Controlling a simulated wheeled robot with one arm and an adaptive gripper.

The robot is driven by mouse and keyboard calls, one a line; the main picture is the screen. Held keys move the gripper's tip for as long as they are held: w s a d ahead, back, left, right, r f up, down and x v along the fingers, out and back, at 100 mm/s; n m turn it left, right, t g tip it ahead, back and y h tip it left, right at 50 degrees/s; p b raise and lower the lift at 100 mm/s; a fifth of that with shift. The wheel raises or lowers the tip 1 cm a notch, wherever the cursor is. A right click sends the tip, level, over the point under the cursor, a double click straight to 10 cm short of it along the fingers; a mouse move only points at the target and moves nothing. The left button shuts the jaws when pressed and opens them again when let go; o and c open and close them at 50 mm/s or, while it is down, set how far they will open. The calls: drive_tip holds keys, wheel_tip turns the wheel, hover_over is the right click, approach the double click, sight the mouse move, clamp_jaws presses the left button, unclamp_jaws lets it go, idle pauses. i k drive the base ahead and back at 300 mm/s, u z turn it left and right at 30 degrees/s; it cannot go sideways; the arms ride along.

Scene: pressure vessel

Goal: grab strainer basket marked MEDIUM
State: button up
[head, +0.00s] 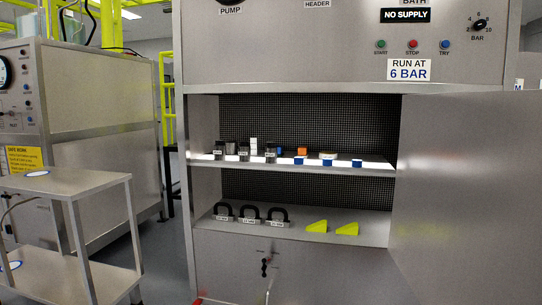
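Several small dark grey cylinders stand on the upper shelf (340,166) of the open cabinet, toward its left. Three carry small white labels: a left one (218,148), a middle one (243,148) and a right one (270,150). They look like the strainer baskets, but the labels are too small to read, so I cannot tell which is MEDIUM. My gripper is not in view.
Below are black arched pieces (249,212) and yellow wedges (346,229). A metal cart (90,183) stands left; a steel panel (460,190) stands right.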

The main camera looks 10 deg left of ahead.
sight(219, 151)
drive_tip(key=u, duration=1.3)
drive_tip(key=i, duration=0.9)
drive_tip(key=u, duration=0.6)
drive_tip(key=i, duration=1.05)
drive_tip(key=z, duration=0.15)
